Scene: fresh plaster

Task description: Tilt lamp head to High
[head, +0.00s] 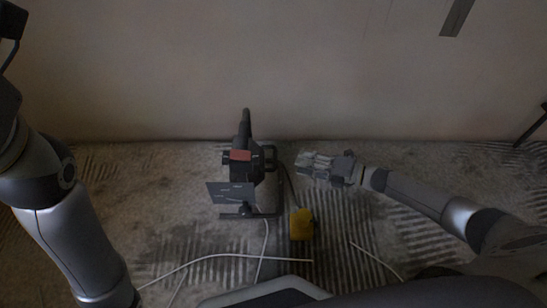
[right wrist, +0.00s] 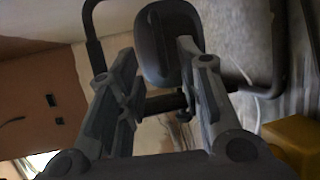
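The work lamp (head: 243,160) stands on the floor near the wall in the head view, dark, with a red patch and an upright black handle. A grey plate with small marks (head: 231,196) is at its front; the marks are too small to read. My right gripper (head: 301,163) is just right of the lamp, pointing at it, apart from it in this view. In the right wrist view its fingers (right wrist: 157,52) are spread, with a dark rounded lamp part (right wrist: 168,40) beyond and between the tips. Contact cannot be told. My left arm shows at left; its gripper is out of view.
A yellow block (head: 301,224) lies on the floor right of the lamp's base; it also shows in the right wrist view (right wrist: 296,140). White cables (head: 215,256) cross the floor in front. The plain wall (head: 300,70) stands close behind the lamp.

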